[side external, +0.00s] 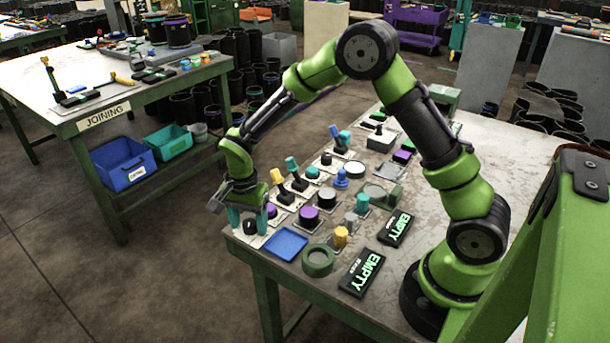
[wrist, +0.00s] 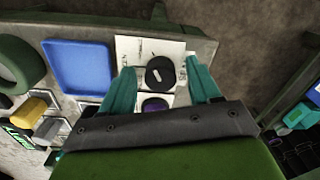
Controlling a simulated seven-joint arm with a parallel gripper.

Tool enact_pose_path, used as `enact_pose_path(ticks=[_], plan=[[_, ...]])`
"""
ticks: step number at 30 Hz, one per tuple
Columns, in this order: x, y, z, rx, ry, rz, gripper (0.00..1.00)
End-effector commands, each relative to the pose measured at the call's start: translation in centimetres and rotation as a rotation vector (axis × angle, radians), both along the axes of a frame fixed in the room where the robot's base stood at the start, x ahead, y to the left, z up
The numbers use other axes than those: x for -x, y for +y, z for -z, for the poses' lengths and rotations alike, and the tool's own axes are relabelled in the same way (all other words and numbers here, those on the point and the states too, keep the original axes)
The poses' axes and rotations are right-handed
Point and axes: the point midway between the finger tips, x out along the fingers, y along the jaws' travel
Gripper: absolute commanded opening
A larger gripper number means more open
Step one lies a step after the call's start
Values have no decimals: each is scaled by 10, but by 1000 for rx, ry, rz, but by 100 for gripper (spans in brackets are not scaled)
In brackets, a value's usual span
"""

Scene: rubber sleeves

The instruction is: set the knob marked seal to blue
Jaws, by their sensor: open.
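A round black knob (wrist: 160,72) with a pale pointer line sits on a white plate (wrist: 128,48) with small printed words; the words are too small to read surely. My gripper (wrist: 162,78) is open, its two teal fingers apart on the left and right of the knob, and I cannot tell whether they touch it. In the side external view my gripper (side external: 248,222) is low over the near left corner of the table, and its fingers partly hide the knob there. I cannot make out the word seal in either view.
A purple-topped button (side external: 271,211) is close by, and in the wrist view a purple top (wrist: 155,104) is partly hidden by my gripper. A blue tray (side external: 285,243) and a green ring (side external: 318,260) lie to the right. Yellow-handled and teal-handled levers (side external: 292,165) stand behind.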

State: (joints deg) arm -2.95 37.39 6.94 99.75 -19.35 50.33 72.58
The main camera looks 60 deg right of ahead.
Motion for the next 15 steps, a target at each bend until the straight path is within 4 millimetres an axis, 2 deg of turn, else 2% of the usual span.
enact_pose_path(ticks=[5,6,15], plan=[[0,0,0,0,0,0,62],[0,0,0,0,0,0,59],[0,0,0,0,0,0,13]])
